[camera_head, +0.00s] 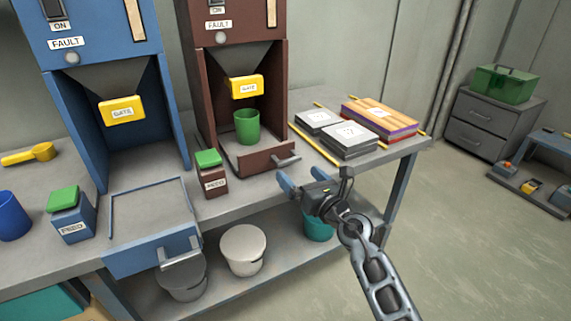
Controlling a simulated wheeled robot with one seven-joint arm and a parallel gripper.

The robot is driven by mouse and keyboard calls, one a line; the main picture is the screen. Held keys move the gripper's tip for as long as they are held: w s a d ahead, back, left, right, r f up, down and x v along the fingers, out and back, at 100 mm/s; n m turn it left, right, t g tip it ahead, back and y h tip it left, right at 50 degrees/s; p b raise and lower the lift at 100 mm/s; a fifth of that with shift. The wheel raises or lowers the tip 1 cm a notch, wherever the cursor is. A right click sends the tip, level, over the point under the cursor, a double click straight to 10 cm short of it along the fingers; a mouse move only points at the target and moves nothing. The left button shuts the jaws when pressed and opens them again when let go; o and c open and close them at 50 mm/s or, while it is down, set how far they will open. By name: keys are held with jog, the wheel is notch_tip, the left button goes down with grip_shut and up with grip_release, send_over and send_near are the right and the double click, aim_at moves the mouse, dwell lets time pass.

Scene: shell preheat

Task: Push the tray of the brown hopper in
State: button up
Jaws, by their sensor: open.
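The brown hopper (197,75) stands on the bench at centre, with a yellow gate block (246,87) under its funnel. Its tray, with a brown front (262,162) and a grey handle (288,161), sticks out a little from the hopper's base. A green cup (247,127) stands on the tray side of the opening, below the gate. My gripper (284,178) is open and empty, just in front of and slightly below the tray handle. Whether a fingertip touches the tray cannot be told.
A blue hopper (56,110) with its tray (152,252) pulled out stands left. A brown feed box (211,181) with a green top sits beside the brown tray. Grey labelled boxes (348,140) and stacked boards (379,116) lie right. Lidded buckets (243,249) stand on the lower shelf.

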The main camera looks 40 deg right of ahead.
aim_at(282, 152)
jog(key=shift+w+d+n, duration=0.35)
jog(key=shift+w+d, duration=0.2)
jog(key=shift+w, duration=0.75)
jog(key=shift+w+d+n, duration=0.4)
jog(key=shift+w+d, duration=0.1)
jog(key=shift+w, duration=0.75)
jog(key=shift+w+d+n, duration=0.35)
jog(key=shift+w+d, duration=0.2)
jog(key=shift+w, duration=0.75)
jog(key=shift+c, duration=0.3)
jog(key=c, duration=1.3)
jog(key=shift+o, duration=0.2)
jog(key=shift+x, duration=2.2)
jog(key=shift+d+r, duration=0.1)
jog(key=shift+r, duration=0.05)
jog(key=o, duration=1.3)
